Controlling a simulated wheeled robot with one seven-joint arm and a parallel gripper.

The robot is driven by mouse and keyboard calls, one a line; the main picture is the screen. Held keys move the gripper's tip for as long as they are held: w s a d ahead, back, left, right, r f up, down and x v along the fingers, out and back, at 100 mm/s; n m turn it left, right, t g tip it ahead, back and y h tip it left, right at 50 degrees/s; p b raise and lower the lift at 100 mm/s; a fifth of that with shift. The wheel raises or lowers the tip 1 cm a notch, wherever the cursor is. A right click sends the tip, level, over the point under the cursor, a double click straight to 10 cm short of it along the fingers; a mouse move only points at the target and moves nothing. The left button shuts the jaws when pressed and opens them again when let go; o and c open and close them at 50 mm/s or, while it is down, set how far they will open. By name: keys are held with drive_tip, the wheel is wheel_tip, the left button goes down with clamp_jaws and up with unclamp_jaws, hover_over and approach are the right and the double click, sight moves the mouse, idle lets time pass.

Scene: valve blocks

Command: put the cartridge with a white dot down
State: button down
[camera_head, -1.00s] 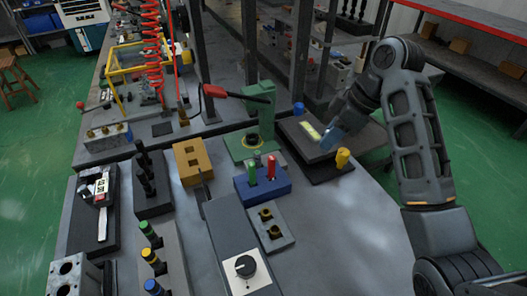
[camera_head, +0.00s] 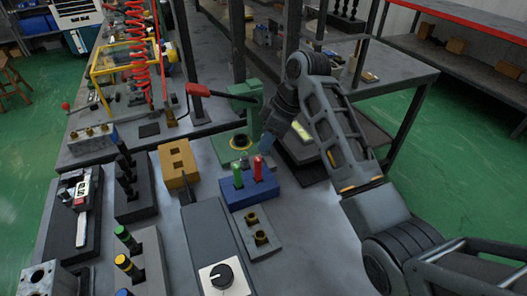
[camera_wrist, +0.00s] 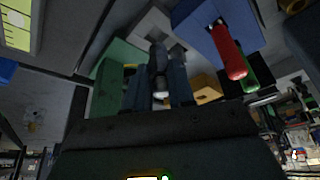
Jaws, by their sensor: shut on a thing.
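My gripper (camera_head: 264,144) is beside the green press, behind the blue block, seen small and partly covered by my arm. In the wrist view its fingers (camera_wrist: 159,88) are shut on a slim dark grey cartridge (camera_wrist: 158,60). The blue block (camera_head: 249,192) holds a green cartridge (camera_head: 238,174) and a red cartridge (camera_head: 258,167) upright. The red one (camera_wrist: 230,52) is close to the right of my gripper in the wrist view.
The green press (camera_head: 240,146) with a red-handled lever (camera_head: 205,90) stands just left of my gripper. A yellow block (camera_head: 178,166) and a grey knob box (camera_head: 222,276) stand to the left. The bench right of the socket block is mostly clear.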

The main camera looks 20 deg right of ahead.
drive_tip(key=shift+w+a+f, duration=0.35)
drive_tip(key=shift+w, duration=0.05)
drive_tip(key=shift+f, duration=1.95)
drive_tip(key=shift+f, duration=0.1)
drive_tip(key=c, duration=1.2)
unclamp_jaws()
drive_tip(key=shift+c, duration=0.2)
drive_tip(key=v, duration=1.2)
drive_tip(key=shift+s, duration=0.1)
